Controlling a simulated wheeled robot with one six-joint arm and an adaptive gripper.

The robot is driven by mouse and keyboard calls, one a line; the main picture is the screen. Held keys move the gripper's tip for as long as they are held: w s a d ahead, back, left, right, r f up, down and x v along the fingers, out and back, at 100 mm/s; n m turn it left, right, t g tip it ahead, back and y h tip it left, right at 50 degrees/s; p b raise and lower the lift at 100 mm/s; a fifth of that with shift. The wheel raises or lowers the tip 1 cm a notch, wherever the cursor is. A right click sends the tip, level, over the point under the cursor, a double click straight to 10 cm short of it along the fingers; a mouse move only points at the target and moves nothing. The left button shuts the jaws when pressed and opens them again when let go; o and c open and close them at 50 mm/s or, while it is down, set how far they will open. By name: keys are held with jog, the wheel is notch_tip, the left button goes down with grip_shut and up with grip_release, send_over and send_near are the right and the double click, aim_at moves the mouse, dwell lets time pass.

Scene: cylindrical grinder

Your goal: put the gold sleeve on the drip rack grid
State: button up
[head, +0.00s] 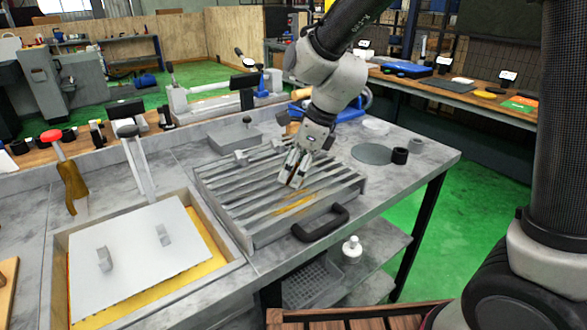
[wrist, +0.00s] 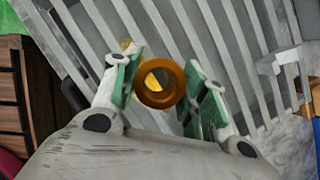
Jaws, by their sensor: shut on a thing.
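The gold sleeve (wrist: 169,98) is a short ring with an open bore, seen end-on between the green pads of my gripper (wrist: 160,88) in the wrist view. My gripper is shut on it. In the head view my gripper (head: 292,170) points down over the drip rack grid (head: 235,204), a grey tray of parallel slats with a black front handle. The fingers hide the sleeve there. The grid's slats (wrist: 215,30) also lie behind the sleeve in the wrist view. I cannot tell whether the sleeve touches them.
A yellowish patch (head: 295,206) marks the front slats. A grey plate (head: 140,255) with two blocks lies left of the rack. A grey disc (head: 371,153) and a black cup (head: 400,155) stand to the right. A white bottle (head: 352,248) sits on the lower shelf.

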jog(key=o, duration=1.4)
jog(key=w+v, duration=0.1)
jog(key=v, duration=1.1)
jog(key=s+d+n+t+h, duration=0.1)
jog(key=s+d+n, duration=0.5)
jog(key=d, duration=0.3)
jog(key=s+d+r+n+t+h, duration=0.1)
jog(key=s+d+n+h, duration=0.1)
jog(key=s+d+n, duration=0.4)
jog(key=s+d+n+t+h, duration=0.1)
jog(key=s+d+n, duration=0.4)
jog(key=d, duration=0.9)
jog(key=shift+s+d+r+n, duration=0.1)
jog(key=shift+s+n, duration=0.1)
jog(key=shift+n, duration=0.6)
jog(key=shift+s+d+r+n, duration=0.1)
jog(key=shift+s+n, duration=0.1)
jog(key=shift+n, duration=0.6)
